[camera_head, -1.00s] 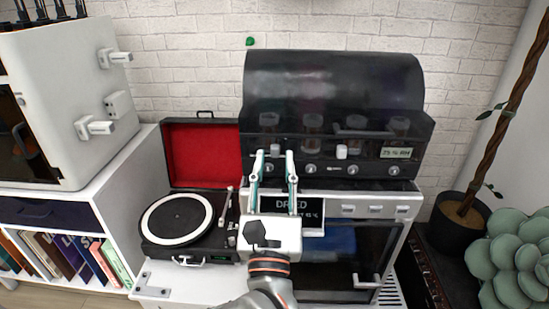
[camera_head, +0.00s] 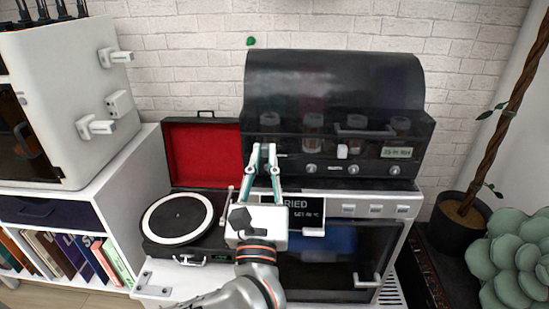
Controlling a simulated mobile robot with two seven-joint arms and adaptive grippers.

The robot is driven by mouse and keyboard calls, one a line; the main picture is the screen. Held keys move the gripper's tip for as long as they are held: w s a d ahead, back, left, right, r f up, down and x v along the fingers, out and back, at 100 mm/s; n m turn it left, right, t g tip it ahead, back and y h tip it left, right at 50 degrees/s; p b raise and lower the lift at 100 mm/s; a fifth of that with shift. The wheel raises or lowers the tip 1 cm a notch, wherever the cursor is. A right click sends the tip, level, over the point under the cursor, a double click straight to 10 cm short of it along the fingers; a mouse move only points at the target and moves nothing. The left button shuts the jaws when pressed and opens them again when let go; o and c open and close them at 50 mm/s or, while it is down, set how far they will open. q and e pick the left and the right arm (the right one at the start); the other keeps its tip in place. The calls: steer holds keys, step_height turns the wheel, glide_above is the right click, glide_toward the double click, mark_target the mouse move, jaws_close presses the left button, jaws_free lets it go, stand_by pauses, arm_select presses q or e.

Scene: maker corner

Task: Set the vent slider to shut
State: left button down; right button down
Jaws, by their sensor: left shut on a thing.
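The vent slider sits on the front panel of a black dome-lidded box (camera_head: 335,85). Its small knob is now mostly hidden between the fingertips of my left gripper (camera_head: 264,150), near the left end of the panel. My left gripper reaches up from below and is shut on it, in front of the panel. A short light slot line shows just right of the fingertips. A second white knob (camera_head: 342,152) stands out farther right on the same panel. My right gripper is not in view.
An oven-like unit with a display (camera_head: 300,208) stands below the box. A turntable (camera_head: 180,218) with an open red-lined lid is left of my gripper. A white cabinet (camera_head: 70,100) stands far left, a potted plant (camera_head: 460,220) right.

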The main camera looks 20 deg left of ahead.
arm_select(q)
steer(key=shift+s+a, duration=0.2)
steer(key=shift+a, duration=0.35)
steer(key=c, duration=2)
jaws_free()
steer(key=shift+c, duration=0.2)
steer(key=shift+a, duration=0.1)
